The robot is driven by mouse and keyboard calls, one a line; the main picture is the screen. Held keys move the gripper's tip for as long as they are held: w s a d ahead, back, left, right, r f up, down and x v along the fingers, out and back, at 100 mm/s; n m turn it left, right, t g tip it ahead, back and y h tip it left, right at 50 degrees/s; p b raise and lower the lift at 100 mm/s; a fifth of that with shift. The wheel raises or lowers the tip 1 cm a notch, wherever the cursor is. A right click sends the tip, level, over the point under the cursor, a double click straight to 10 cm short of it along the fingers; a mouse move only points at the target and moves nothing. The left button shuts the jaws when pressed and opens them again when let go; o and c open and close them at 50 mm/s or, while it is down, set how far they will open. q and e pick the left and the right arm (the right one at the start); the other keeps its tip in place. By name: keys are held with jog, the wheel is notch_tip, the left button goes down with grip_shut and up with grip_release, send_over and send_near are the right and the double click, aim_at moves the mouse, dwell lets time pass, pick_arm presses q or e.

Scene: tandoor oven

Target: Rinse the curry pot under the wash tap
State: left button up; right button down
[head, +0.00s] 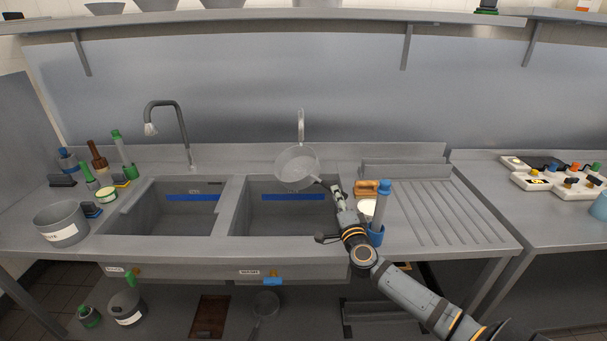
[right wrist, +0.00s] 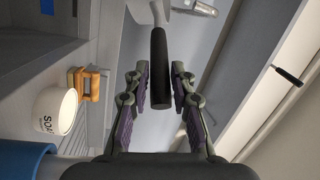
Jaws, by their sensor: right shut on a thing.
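A pale metal pot (head: 297,168) is held above the right basin (head: 262,214), near its back edge. My right gripper (head: 333,188) is shut on the pot's dark handle, which shows between its two fingers in the right wrist view (right wrist: 159,65). A pale upright tap-like part (head: 301,125) shows directly behind and above the pot; I cannot tell whether they touch. No running water is visible. A grey gooseneck tap (head: 181,118) stands behind the left basin (head: 170,212). My left gripper is not in view.
A blue holder (head: 376,236), a wooden brush (head: 367,187) and a white soap tub (right wrist: 55,111) are by my right arm. The ribbed drainboard (head: 440,208) is clear. A shelf (head: 300,15) runs overhead.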

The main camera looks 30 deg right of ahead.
jog(key=s+a+p, duration=0.2)
jog(key=a, duration=0.5)
jog(key=shift+s+a+p, duration=0.25)
jog(key=shift+a+p, duration=0.1)
jog(key=shift+p, duration=0.05)
jog(key=shift+r, duration=0.1)
dwell(1.1)
jog(key=s+a+r+p, duration=0.1)
jog(key=a+r+p, duration=0.3)
jog(key=p, duration=0.1)
jog(key=shift+s+a, duration=0.3)
jog(key=shift+a, duration=0.05)
dwell(0.6)
